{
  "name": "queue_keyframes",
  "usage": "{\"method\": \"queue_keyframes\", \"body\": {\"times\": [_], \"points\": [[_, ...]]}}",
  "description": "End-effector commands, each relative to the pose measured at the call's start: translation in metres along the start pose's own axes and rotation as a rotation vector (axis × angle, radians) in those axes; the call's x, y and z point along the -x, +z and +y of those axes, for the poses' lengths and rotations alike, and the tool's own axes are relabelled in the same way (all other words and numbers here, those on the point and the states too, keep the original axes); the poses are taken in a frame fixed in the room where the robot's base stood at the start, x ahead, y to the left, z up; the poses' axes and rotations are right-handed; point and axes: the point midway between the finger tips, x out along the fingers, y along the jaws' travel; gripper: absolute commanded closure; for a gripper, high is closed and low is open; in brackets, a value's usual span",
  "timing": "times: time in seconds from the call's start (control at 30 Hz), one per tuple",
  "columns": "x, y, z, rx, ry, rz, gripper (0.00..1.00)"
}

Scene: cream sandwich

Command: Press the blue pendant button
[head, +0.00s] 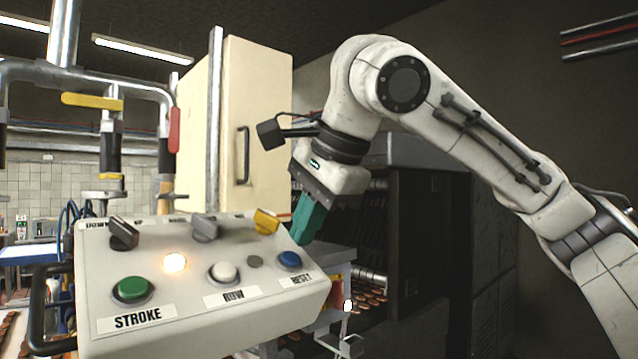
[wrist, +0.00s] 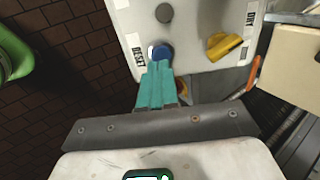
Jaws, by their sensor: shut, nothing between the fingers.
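The blue button (head: 290,260) sits at the right end of the pale pendant box (head: 205,325), above the label RESET. In the wrist view the blue button (wrist: 162,51) shows just past my fingertips. My gripper (head: 301,238) has teal fingers, shut and empty, pointing down at the box just behind the button in the head view. In the wrist view the tips of my gripper (wrist: 156,68) overlap the button's near edge. I cannot tell whether they touch it.
The box also carries a green button (head: 133,288), a white button (head: 224,271), a lit lamp (head: 174,262), dark selector knobs and a yellow selector knob (head: 266,221). A cream cabinet (head: 258,100) stands behind. A rack of trays (head: 372,270) is at the right.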

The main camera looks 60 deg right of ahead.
Motion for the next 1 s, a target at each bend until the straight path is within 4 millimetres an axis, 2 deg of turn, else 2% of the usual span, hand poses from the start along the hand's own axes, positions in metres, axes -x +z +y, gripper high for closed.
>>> {"method": "queue_keyframes", "body": {"times": [0.23, 0.67, 1.0], "points": [[-0.024, 0.000, 0.000, 0.000, 0.001, 0.000, 1.00], [-0.029, 0.000, 0.000, 0.000, 0.000, 0.000, 1.00], [-0.051, 0.001, 0.002, 0.000, 0.004, -0.002, 1.00]]}}
